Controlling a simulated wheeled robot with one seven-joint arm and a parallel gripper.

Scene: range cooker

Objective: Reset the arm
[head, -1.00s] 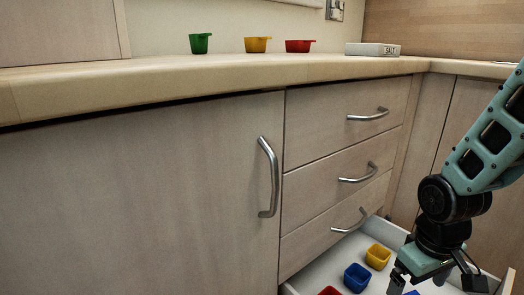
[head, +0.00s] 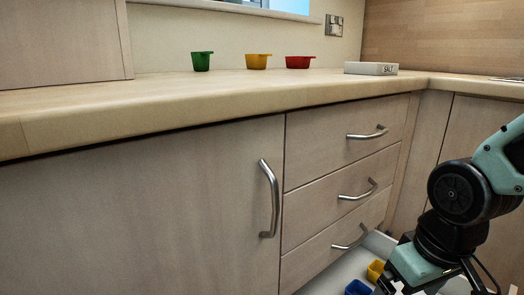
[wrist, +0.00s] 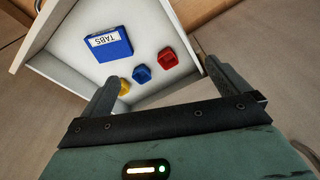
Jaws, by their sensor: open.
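My gripper shows at the lower right of the head view (head: 385,290), with its fingertips near the bottom edge, in front of the open bottom drawer. In the wrist view my gripper (wrist: 158,88) is open, its two fingers apart with nothing held between them. Beyond the fingers lies the open white drawer (wrist: 65,62) with a blue TABS box (wrist: 108,45), a red cup (wrist: 167,58), a blue cup (wrist: 141,74) and a yellow cup (wrist: 124,87). The yellow cup (head: 375,270) and blue cup (head: 357,288) also show in the head view.
On the worktop (head: 150,108) stand a green cup (head: 202,61), a yellow cup (head: 257,61), a red cup (head: 299,62) and a white SALT box (head: 371,68). The pulled-out bottom drawer is an obstacle beneath my arm.

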